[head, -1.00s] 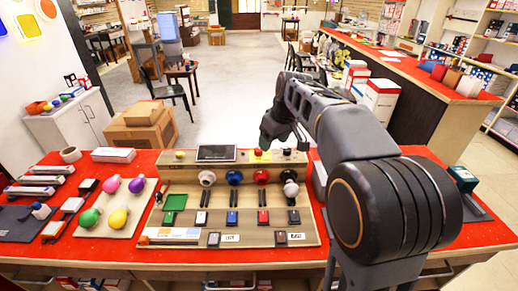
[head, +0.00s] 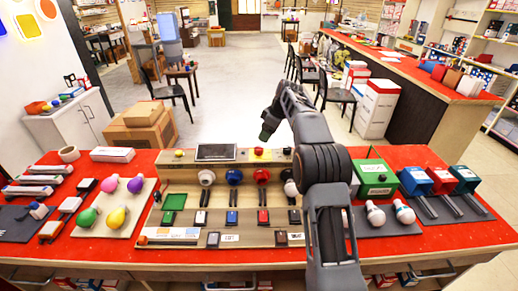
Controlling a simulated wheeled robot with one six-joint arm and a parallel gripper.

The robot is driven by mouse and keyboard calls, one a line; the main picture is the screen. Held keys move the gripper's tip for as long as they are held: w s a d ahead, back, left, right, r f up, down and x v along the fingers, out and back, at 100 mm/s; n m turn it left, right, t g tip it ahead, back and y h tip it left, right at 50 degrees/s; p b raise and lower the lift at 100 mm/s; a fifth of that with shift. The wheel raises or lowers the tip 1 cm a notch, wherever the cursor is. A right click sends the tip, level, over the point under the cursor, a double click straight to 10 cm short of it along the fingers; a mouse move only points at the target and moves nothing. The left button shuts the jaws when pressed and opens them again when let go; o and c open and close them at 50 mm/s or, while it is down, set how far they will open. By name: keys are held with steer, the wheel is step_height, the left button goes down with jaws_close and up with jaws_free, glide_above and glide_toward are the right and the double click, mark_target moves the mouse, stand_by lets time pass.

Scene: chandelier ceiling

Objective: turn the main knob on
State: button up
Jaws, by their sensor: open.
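The wooden control panel (head: 172,185) stands on the red-topped table. A small dark piece shows at the ledge's right end. I cannot tell from any readable label which of these is the main knob. My gripper (head: 265,135) is raised above and behind the right part of the ledge, near the red button in the picture, apparently apart from it. Its fingers are small and dark; I see nothing held.
The panel's face has round sockets, with levers (head: 232,217) and switches below. Coloured bulbs (head: 118,217) lie on a board at left. A green box (head: 375,180), white bulbs and blue and red devices stand at right.

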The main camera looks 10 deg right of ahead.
mark_target(259, 148)
steer(key=x, duration=0.8)
steer(key=shift+f, duration=0.25)
steer(key=shift+c, duration=0.3)
steer(key=c, duration=0.9)
steer(key=shift+o, duration=0.2)
